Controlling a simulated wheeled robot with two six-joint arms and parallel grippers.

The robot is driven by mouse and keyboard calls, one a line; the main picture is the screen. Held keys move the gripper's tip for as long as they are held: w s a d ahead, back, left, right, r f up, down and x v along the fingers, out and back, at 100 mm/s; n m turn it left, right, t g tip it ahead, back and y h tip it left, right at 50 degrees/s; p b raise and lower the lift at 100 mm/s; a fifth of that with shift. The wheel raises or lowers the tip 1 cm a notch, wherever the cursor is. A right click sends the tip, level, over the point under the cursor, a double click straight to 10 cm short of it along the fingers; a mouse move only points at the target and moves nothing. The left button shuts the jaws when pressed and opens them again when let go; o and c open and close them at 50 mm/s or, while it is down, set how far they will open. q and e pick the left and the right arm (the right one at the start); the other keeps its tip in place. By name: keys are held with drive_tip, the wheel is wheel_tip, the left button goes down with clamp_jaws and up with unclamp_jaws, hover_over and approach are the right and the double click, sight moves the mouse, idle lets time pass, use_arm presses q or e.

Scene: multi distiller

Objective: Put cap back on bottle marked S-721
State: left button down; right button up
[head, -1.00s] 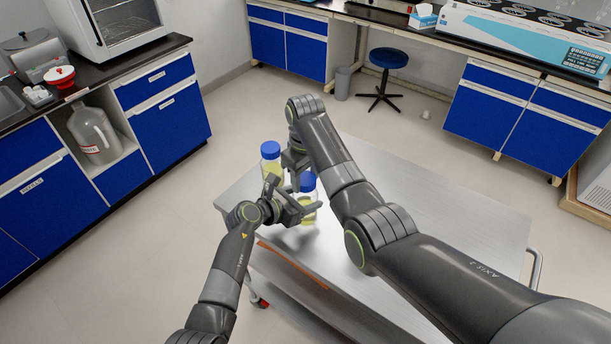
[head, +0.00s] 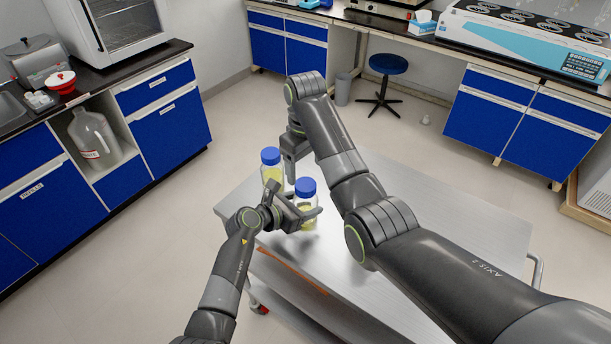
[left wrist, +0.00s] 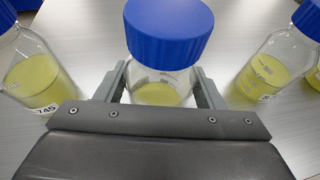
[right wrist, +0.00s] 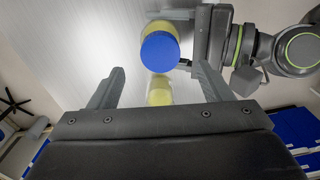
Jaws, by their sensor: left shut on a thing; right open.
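A glass bottle with yellow liquid (head: 306,211) stands in my left gripper (head: 308,214), which is shut on its body. A blue cap (head: 305,187) sits on top of it; the left wrist view shows this cap (left wrist: 168,32) over the neck. The bottle's marking is hidden, so I cannot read S-721. My right gripper (head: 291,158) is open and empty, behind and left of the capped bottle. In the right wrist view its open fingers (right wrist: 160,84) point toward the blue cap (right wrist: 160,52), apart from it.
Another blue-capped bottle (head: 271,172) stands behind on the metal cart (head: 440,215). The left wrist view shows bottles on both sides, one labelled 745 (left wrist: 38,80) and one at right (left wrist: 262,75). The cart's right side is clear beyond my right arm.

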drive_tip(key=shift+r, duration=0.75)
use_arm(q)
drive_tip(key=shift+c, duration=1.4)
unclamp_jaws()
drive_tip(key=b+v, duration=0.2)
drive_tip(key=v, duration=1.5)
drive_tip(key=shift+a, duration=0.2)
use_arm(e)
drive_tip(key=shift+f, duration=0.95)
use_arm(q)
drive_tip(key=shift+s, duration=0.15)
